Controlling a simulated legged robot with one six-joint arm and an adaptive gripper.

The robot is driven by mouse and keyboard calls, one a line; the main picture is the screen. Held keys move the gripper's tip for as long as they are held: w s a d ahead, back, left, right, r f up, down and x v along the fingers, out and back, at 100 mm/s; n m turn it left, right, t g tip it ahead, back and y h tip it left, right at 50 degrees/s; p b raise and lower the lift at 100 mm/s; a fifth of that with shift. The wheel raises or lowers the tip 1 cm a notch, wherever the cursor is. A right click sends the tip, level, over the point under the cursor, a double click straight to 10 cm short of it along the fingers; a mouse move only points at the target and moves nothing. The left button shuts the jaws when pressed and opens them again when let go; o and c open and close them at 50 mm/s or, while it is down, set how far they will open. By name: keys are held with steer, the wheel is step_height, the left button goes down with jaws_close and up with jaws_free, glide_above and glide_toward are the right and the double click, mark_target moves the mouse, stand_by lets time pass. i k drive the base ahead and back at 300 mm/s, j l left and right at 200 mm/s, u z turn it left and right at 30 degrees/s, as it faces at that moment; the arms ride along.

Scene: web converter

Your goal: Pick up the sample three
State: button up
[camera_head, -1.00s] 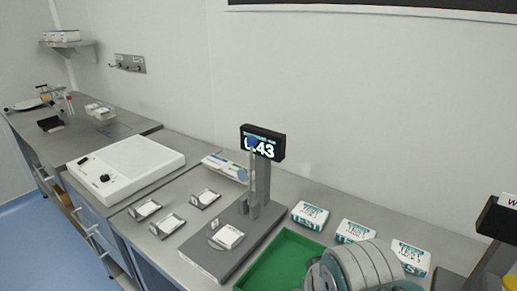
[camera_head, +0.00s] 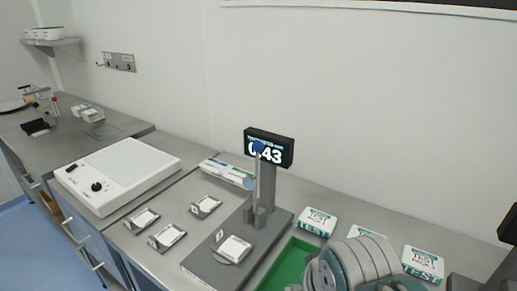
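Small metal holders with white cards stand on the grey bench: a left one (camera_head: 142,219), a front one (camera_head: 167,236) and a back one (camera_head: 206,206). Another white card in a holder (camera_head: 235,248) lies on the plate of the grey weighing stand (camera_head: 203,265). The tags on the holders are too small to read, so I cannot tell which is sample three. The stand's black display (camera_head: 269,149) reads about 0.43, its first digit partly covered by a blue knob. Part of my own arm shows at the bottom right; my gripper's fingers are not visible.
A white box device with knobs (camera_head: 125,172) is left of the holders. A green tray (camera_head: 292,258) is right of the stand, partly behind my arm. White test packs (camera_head: 317,221) line the wall side. The upright post rises behind the stand's plate.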

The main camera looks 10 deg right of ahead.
mark_target(234, 249)
steer(key=k+j, duration=0.1)
steer(key=j, duration=0.5)
steer(key=k+j, duration=0.15)
steer(key=j, duration=0.15)
steer(key=k+j, duration=0.1)
steer(key=k, duration=0.3)
